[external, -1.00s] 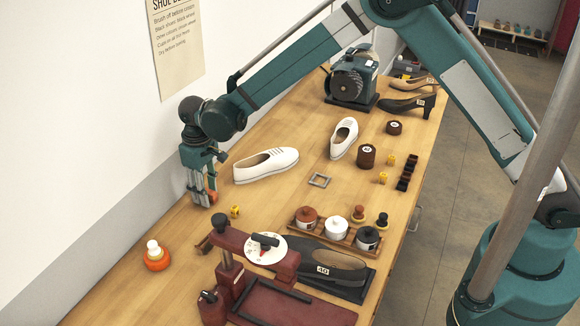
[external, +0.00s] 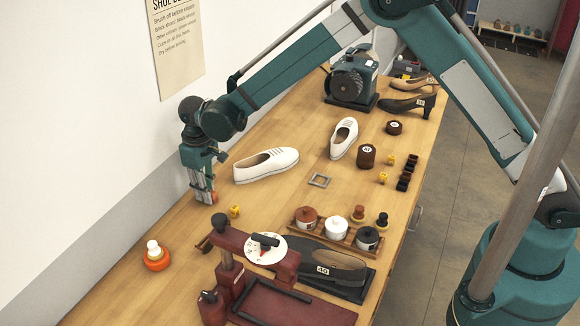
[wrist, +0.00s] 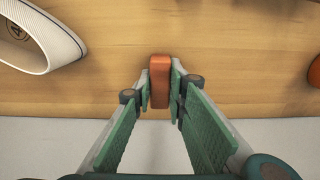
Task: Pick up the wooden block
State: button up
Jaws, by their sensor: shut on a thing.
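The wooden block (wrist: 160,78) is a reddish-brown upright piece between the two fingertips in the wrist view. My gripper (wrist: 159,90) is shut on it, with a green pad touching each side. In the external view my gripper (external: 206,192) points down at the wall side of the table, left of the white shoes. Only a sliver of the block shows there between the fingers. I cannot tell whether its base touches the tabletop.
A white shoe (external: 266,166) lies right of my gripper. A small yellow piece (external: 235,211) and an orange bottle (external: 156,258) are nearby. A dark red press (external: 254,262) stands in front. The wall is close on the left. Bare table (external: 183,232) lies toward the bottle.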

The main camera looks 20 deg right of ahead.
jog(key=shift+r, duration=0.15)
jog(key=shift+r, duration=4.85)
